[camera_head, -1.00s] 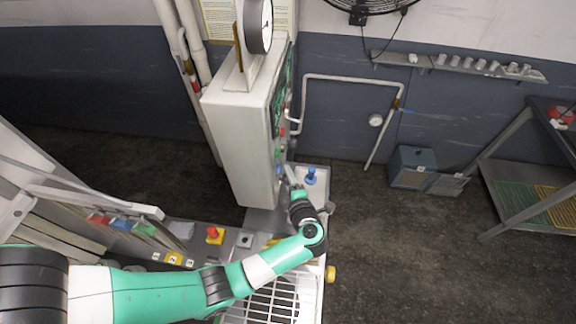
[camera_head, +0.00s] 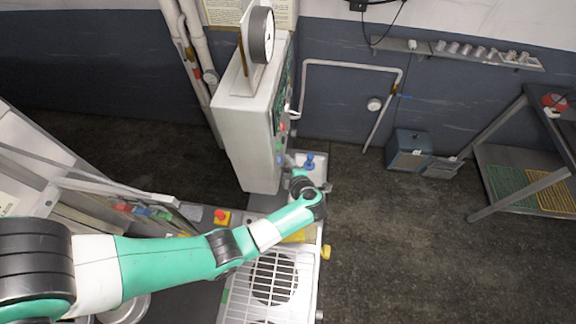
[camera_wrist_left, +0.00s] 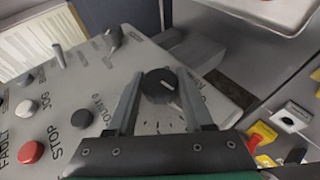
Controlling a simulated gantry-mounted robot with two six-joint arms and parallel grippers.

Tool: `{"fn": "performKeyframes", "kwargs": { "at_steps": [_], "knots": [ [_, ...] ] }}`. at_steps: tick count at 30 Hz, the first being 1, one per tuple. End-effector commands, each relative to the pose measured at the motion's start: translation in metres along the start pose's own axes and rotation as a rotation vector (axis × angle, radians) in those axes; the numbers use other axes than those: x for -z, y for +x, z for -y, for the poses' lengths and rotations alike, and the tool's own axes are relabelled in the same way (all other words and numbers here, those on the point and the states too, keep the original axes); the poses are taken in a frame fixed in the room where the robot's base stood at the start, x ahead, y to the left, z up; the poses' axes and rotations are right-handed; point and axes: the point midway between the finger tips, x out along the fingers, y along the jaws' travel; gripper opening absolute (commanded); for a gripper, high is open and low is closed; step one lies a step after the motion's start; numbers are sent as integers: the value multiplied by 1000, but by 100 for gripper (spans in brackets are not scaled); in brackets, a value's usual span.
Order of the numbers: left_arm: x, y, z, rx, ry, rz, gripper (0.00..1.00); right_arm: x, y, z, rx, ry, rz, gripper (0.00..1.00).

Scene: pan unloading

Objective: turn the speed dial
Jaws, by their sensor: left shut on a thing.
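The speed dial (camera_wrist_left: 158,84) is a round black knob with a pale pointer line, on the grey control panel (camera_wrist_left: 205,98) with printed tick marks around it. My left gripper (camera_wrist_left: 160,78) has one finger on each side of the dial and is shut on it. In the head view, my left arm reaches to the front of the tall white cabinet (camera_head: 245,130). The arm and the cabinet hide the dial there. My right gripper is not in view.
A red stop button (camera_wrist_left: 31,151), other buttons and small switches share the panel.

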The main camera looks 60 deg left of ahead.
Motion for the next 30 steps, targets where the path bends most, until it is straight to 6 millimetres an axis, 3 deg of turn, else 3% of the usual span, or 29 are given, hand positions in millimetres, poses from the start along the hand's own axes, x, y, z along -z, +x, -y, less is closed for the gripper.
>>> {"fn": "performKeyframes", "kwargs": {
  "at_steps": [1,5,16,20,30],
  "knots": [
    [0,0,0,-1,0,0,57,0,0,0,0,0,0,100],
    [0,0,0,-1,0,0,80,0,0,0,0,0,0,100],
    [0,-6,0,-2,1,2,81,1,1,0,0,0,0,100],
    [-1,-27,-1,-2,1,5,81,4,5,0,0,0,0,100],
    [-1,-101,0,-2,0,4,81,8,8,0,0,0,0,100]
  ]
}}
